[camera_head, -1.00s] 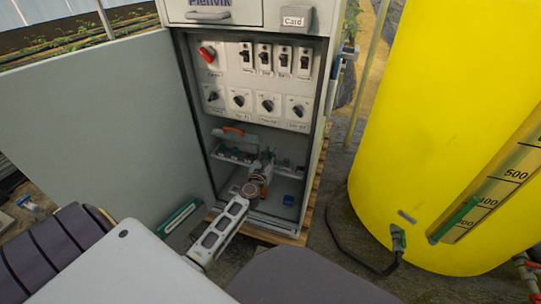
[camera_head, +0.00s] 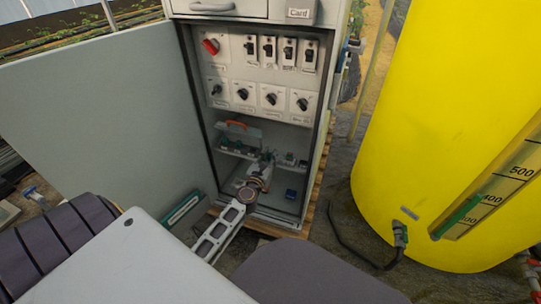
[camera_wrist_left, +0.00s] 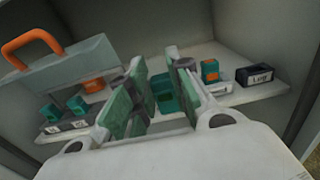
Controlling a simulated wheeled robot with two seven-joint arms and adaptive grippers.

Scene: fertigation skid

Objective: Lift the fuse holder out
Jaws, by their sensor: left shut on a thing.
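My left gripper (camera_head: 266,160) reaches into the lower bay of the open cabinet, low over its shelf. In the left wrist view its two green-padded fingers (camera_wrist_left: 155,97) stand on either side of a small teal block, which I take as the fuse holder (camera_wrist_left: 163,90). The gripper is shut on it. The fingers and the pale gripper body hide part of the block, and I cannot tell whether it is clear of the shelf. In the head view the arm hides it. My right gripper is not in view.
The shelf (camera_wrist_left: 262,93) also carries an orange-and-teal block (camera_wrist_left: 210,70), a black box marked "Lug" (camera_wrist_left: 257,75) and more teal blocks (camera_wrist_left: 77,105). A grey piece with an orange handle (camera_wrist_left: 33,48) stands at left. Cabinet walls close in both sides; switches (camera_head: 270,97) sit above.

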